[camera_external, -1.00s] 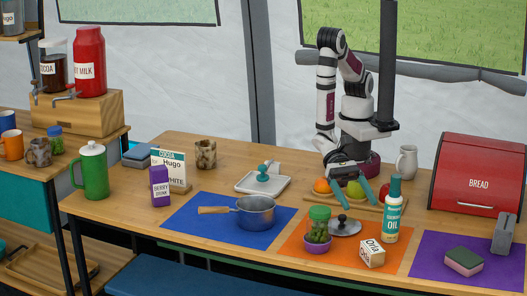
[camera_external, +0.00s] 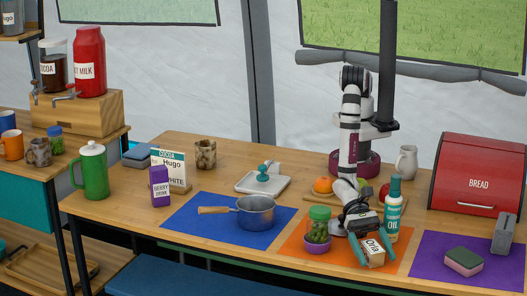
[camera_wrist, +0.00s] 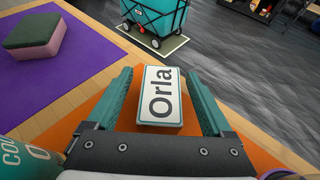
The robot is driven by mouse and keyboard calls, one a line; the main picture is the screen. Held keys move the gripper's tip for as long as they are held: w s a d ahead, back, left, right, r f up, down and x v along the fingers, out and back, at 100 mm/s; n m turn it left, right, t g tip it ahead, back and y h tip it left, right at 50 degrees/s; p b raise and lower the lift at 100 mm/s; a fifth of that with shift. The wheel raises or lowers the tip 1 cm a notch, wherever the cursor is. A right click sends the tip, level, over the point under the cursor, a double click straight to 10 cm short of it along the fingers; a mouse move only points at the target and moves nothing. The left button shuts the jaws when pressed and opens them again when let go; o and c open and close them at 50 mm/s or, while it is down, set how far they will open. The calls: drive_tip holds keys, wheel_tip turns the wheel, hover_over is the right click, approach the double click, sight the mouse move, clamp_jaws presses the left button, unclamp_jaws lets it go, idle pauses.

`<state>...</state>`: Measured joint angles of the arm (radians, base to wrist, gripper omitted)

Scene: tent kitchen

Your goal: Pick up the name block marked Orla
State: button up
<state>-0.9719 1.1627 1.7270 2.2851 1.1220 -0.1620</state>
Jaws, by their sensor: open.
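The Orla name block (camera_external: 374,251) lies on the orange mat (camera_external: 287,246) near the table's front edge. In the wrist view the block (camera_wrist: 160,97) shows its white face with "Orla" in dark letters. My gripper (camera_external: 374,262) is down at the block, with its teal fingers open on either side of it. In the wrist view my gripper's fingers (camera_wrist: 160,92) flank the block, with a visible gap on the right side and a smaller one on the left. The block's near end is close to the gripper's palm.
The oil bottle (camera_external: 392,212) stands close behind the gripper on the right. A green-lidded jar in a purple bowl (camera_external: 318,246) stands left of the block. A sponge (camera_external: 464,262) lies on the purple mat (camera_external: 425,268). A blue mat holds a pot (camera_external: 256,213).

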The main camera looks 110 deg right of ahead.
clamp_jaws()
idle(0.3)
drive_tip(key=shift+r, duration=0.1)
